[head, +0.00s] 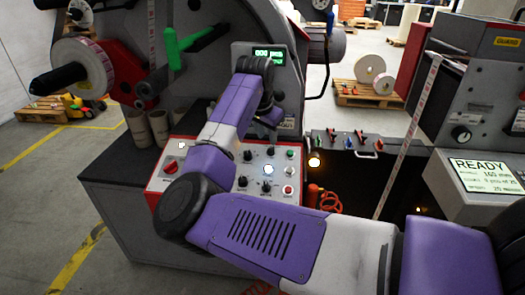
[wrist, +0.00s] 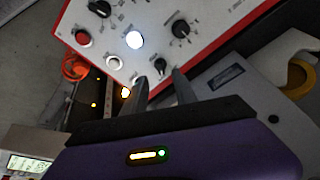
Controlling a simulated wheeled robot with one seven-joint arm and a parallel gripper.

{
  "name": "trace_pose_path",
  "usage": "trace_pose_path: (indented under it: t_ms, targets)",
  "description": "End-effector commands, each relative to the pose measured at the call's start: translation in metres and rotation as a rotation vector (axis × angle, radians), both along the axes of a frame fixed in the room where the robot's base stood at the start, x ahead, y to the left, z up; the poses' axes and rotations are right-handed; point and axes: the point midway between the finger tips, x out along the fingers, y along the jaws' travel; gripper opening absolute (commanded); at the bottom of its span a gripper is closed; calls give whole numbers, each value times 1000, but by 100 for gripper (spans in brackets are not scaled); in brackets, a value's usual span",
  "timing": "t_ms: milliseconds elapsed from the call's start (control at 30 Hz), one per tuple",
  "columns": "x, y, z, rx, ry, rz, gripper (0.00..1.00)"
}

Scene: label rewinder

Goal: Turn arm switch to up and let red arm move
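The control panel (head: 222,172) is white with a red edge and carries several black knobs, lit and coloured buttons. A small black switch knob (wrist: 160,66) shows in the wrist view between the tips of my gripper (wrist: 160,80); it also shows in the head view (head: 270,152). The two fingers are apart, one on each side of the knob; contact cannot be told. Panel labels are too small to read. The red arm (head: 122,80) appears as a red piece beside the label roll (head: 85,67) at the upper left. My own arm covers part of the machine and most of my gripper.
A lit white button (wrist: 134,40), a red button (wrist: 83,38) and another black knob (wrist: 180,28) lie close to my fingers. A green-handled bar (head: 190,42) sticks out above the panel. A READY screen (head: 485,175) stands at the right. Open floor lies left.

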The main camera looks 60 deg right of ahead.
Motion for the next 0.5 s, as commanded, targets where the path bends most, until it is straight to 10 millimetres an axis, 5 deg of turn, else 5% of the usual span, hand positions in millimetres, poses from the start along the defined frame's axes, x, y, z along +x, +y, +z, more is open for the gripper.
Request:
trace_pose_path:
  t_ms: [500]
  targets:
    - [5, -27, -62, -2, 2, 0, 34]
